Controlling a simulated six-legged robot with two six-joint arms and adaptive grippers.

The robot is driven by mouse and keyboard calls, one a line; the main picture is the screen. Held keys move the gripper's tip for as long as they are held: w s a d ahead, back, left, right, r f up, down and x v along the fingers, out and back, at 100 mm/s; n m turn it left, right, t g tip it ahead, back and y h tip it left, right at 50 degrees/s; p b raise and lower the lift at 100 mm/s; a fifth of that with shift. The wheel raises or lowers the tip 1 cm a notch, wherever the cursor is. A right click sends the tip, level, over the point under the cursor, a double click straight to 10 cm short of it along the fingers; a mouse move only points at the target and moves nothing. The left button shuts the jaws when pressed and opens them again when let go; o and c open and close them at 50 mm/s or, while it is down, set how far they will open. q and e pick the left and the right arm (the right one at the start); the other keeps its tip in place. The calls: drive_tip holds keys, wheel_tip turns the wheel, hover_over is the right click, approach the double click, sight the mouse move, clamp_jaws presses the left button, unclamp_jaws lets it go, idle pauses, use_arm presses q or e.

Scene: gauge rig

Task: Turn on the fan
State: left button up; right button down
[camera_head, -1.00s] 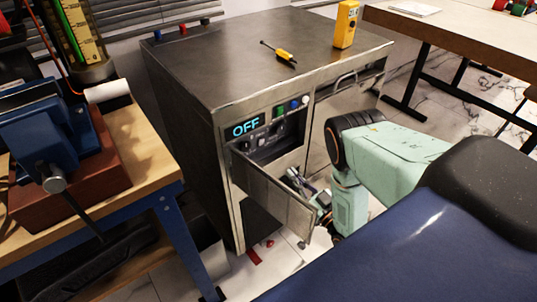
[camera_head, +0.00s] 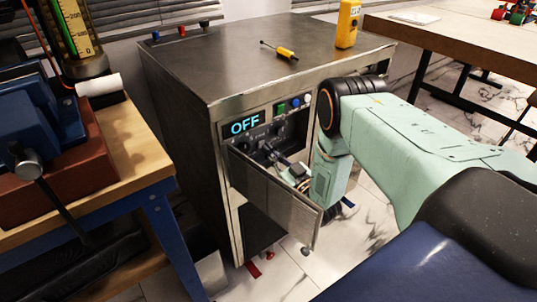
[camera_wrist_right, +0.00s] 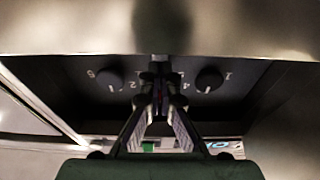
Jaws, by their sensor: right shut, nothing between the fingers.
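The metal cabinet (camera_head: 180,100) has a control panel with a lit display (camera_head: 245,125) reading OFF. Below is a dark recess with knobs, behind a flap (camera_head: 275,190) that hangs open. My right gripper (camera_head: 266,152) is shut and empty, with its tips at this recess. In the right wrist view, its fingertips (camera_wrist_right: 159,72) lie between two black knobs (camera_wrist_right: 110,80) (camera_wrist_right: 209,80) with numbered scales, hiding what is directly behind them. No fan is identifiable. My left gripper is out of view.
A wooden bench (camera_head: 140,150) with a blue vise (camera_head: 45,130) stands at left. The open flap edge is close beneath my right gripper. Another table (camera_head: 440,40) stands at right.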

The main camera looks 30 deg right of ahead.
drive_tip(key=shift+w+r, duration=0.1)
drive_tip(key=shift+w, duration=0.35)
